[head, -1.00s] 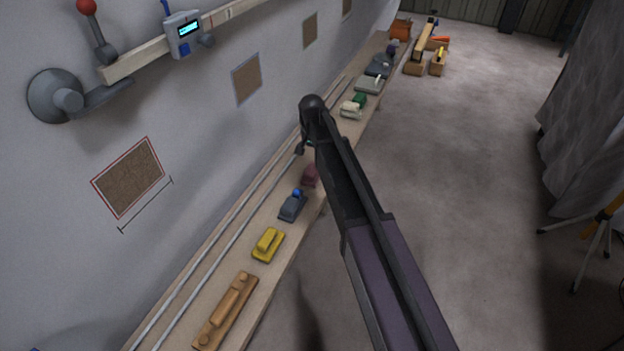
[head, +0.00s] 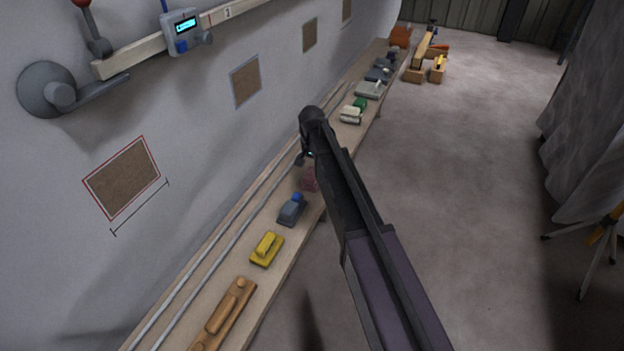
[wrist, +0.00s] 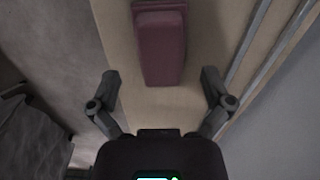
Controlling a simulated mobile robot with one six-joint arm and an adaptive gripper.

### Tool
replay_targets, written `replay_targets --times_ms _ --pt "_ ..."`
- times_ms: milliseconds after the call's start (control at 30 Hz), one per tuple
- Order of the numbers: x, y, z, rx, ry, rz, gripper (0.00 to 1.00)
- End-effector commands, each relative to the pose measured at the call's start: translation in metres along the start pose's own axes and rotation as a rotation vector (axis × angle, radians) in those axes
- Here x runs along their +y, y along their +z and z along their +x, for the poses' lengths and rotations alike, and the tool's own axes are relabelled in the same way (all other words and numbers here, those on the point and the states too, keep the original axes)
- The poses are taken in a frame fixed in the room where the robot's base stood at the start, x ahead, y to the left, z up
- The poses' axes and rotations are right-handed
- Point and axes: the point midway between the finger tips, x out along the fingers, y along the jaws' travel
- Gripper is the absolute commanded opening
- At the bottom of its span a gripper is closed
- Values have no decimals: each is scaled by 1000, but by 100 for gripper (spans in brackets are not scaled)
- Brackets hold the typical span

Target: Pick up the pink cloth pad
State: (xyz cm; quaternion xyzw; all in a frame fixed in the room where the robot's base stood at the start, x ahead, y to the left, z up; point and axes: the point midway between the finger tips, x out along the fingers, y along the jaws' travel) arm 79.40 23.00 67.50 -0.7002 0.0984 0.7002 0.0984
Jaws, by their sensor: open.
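The pink cloth pad (wrist: 160,45), a dusky pink block with a raised part toward the top of the picture, lies on the wooden shelf in the wrist view. It also shows in the head view (head: 309,179), partly hidden by my arm. My gripper (wrist: 162,80) is open and empty, its two fingers spread wide on either side of the pad's near end. The fingers look apart from the pad. In the head view my gripper (head: 303,157) shows only in part, over the shelf just beyond the pad.
The narrow wooden shelf (head: 208,259) runs along the wall with two rails at its wall side. A blue-grey block (head: 291,211), a yellow block (head: 266,249) and a wooden block (head: 224,315) lie nearer. Several others lie farther along.

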Motion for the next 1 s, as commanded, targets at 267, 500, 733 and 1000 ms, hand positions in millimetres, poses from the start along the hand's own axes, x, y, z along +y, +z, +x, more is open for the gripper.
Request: replay_targets --times_ms 267,500,733,1000 --pt "0 -2 18 0 0 0 100" --pt "-1 -3 37 0 0 0 100" --pt "-1 -3 50 0 0 -1 100" --pt "-1 -2 51 0 0 -1 100"
